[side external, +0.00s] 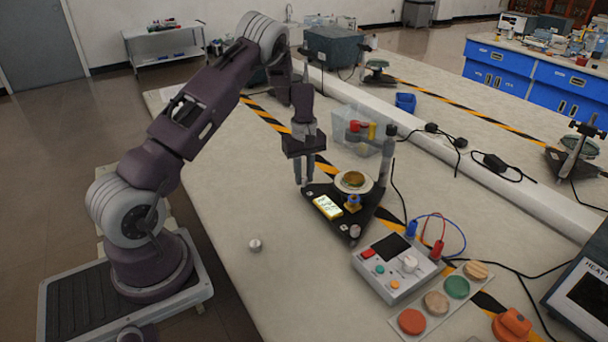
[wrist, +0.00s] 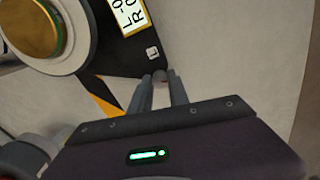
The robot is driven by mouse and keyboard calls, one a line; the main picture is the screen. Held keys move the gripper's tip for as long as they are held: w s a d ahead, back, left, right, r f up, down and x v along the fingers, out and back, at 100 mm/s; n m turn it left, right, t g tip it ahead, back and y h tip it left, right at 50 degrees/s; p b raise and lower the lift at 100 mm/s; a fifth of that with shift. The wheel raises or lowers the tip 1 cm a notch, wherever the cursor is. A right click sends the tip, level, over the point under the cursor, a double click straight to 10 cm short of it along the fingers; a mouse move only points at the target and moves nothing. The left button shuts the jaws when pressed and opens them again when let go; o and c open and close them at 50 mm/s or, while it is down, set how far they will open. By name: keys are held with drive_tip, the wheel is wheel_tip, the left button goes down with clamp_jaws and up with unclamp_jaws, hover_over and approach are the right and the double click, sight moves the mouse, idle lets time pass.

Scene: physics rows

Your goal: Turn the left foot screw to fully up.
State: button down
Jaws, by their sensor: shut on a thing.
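The black three-cornered instrument base (side external: 347,216) stands on the bench with a round brass-coloured disc (side external: 353,180) and a lit yellow-framed display (side external: 327,207). In the wrist view the display (wrist: 130,13) shows an L line and an R line, cut off by the picture edge. A small label L (wrist: 152,53) marks the corner beside my gripper (wrist: 160,80). My gripper points down at that corner, also in the side view (side external: 304,184), with its fingers closed around the left foot screw (wrist: 159,76). The fingers hide most of the screw, so its height cannot be told.
A grey control box (side external: 396,266) with knobs and cables stands to the front right, beside a strip of coloured discs (side external: 443,300). A clear bin (side external: 362,130) stands behind the base. A small metal knob (side external: 255,245) lies on otherwise open bench at front left.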

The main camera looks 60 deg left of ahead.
sight(304, 178)
drive_tip(key=c, duration=1.3)
unclamp_jaws()
drive_tip(key=shift+o, duration=0.2)
drive_tip(key=shift+r, duration=0.1)
wheel_tip(304, 178, up, 7)
